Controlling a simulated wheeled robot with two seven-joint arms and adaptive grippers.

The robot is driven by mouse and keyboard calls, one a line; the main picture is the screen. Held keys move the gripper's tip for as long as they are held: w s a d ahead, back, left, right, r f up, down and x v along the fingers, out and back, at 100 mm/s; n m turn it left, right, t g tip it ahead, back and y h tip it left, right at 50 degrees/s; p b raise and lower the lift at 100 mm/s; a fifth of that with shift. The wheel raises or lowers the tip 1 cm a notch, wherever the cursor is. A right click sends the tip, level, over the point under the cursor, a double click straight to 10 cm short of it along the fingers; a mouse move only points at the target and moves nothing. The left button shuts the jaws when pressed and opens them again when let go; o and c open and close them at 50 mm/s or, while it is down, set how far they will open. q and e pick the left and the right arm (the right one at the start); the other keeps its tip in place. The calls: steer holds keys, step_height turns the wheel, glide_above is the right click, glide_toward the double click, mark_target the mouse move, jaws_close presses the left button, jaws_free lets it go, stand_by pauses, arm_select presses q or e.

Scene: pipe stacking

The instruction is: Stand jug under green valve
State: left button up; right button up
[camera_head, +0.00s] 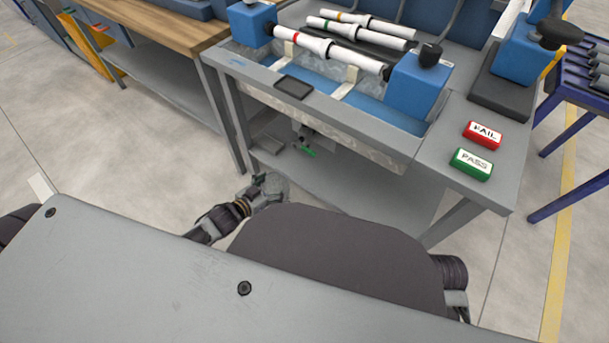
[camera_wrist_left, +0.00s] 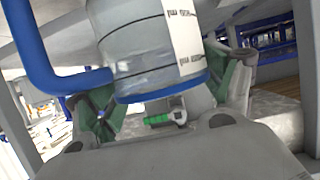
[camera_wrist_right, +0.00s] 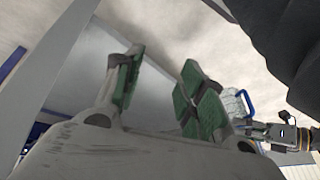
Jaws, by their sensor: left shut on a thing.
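The jug (camera_wrist_left: 145,50) is clear, with a blue ring at one end, a blue handle and a printed scale. My left gripper (camera_head: 264,192) is shut on it, with green-padded fingers on both sides. In the head view the jug (camera_head: 276,185) is small, in front of the test bench and partly covered by the gripper. The green valve (camera_head: 308,152) hangs below the bench tank, to the right of and beyond the jug. It also shows past the jug's blue ring in the left wrist view (camera_wrist_left: 158,119). My right gripper (camera_wrist_right: 160,75) is open and empty.
The test bench (camera_head: 440,149) has a lower shelf (camera_head: 345,190) beneath the tank. White pipes (camera_head: 328,47) lie across its top, near red FAIL (camera_head: 483,135) and green PASS (camera_head: 472,164) buttons. A wooden-topped table (camera_head: 160,25) stands left, a blue rack (camera_head: 575,110) right.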

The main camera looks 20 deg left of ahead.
mark_target(283, 177)
arm_select(q)
steer(key=shift+w, duration=0.15)
arm_select(e)
steer(key=shift+a, duration=0.1)
stand_by(0.3)
arm_select(q)
steer(key=shift+w+d+f+b, duration=0.1)
steer(key=shift+w+d+b, duration=0.25)
steer(key=shift+w, duration=0.5)
steer(key=shift+w+d+b, duration=0.3)
steer(key=shift+w+b, duration=0.05)
steer(key=shift+w, duration=0.45)
steer(key=w+d+b, duration=0.3)
steer(key=w, duration=0.6)
steer(key=shift+w+d, duration=0.15)
steer(key=shift+d, duration=0.05)
arm_select(e)
step_height(283, 177, down, 10)
steer(key=a+t+y, duration=0.1)
steer(key=a, duration=0.1)
steer(key=shift+w+a+m+t+y, duration=0.15)
steer(key=shift+w+m+t+y, duration=0.15)
steer(key=shift+w+m+t, duration=0.15)
